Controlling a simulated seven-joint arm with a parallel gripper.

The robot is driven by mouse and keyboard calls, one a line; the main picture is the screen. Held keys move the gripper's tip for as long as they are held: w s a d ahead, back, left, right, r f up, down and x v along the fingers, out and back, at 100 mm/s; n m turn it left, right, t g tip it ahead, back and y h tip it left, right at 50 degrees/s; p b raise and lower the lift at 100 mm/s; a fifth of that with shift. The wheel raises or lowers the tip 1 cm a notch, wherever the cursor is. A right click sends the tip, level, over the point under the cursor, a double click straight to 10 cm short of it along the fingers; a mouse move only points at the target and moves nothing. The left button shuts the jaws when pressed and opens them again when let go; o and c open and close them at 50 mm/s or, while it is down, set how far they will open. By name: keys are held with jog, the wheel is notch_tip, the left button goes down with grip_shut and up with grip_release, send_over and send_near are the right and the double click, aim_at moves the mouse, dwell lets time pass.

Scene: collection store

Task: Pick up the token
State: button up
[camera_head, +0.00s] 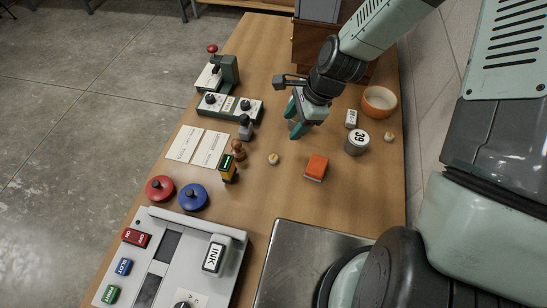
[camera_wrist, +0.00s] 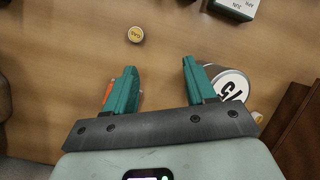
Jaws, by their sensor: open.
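Two small round yellowish tokens with pale tops lie on the table: one token (camera_head: 273,158) sits just below my gripper (camera_head: 293,122) in the head view. The other token (camera_head: 389,137) lies right of the numbered tin. In the wrist view a small round token (camera_wrist: 135,33) with a marked pale top lies beyond my fingers, above and between them; I cannot tell which of the two it is. My gripper is open and empty, its two teal fingers (camera_wrist: 155,88) apart above the table.
An orange-red block (camera_head: 316,167), a numbered tin (camera_head: 357,142), a small white-topped box (camera_head: 351,118) and an orange bowl (camera_head: 379,101) stand nearby. A metal tray (camera_head: 290,240) lies in front.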

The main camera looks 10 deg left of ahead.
aim_at(274, 157)
jog(key=s+a+f, duration=0.1)
jog(key=f, duration=0.2)
jog(key=s+a+f+g, duration=0.1)
jog(key=f, duration=0.2)
jog(key=s+a+f+n+g, duration=0.1)
jog(key=s+f, duration=0.1)
jog(key=f, duration=0.1)
jog(key=shift+s+a+f, duration=0.1)
jog(key=shift+a+f, duration=0.3)
grip_shut()
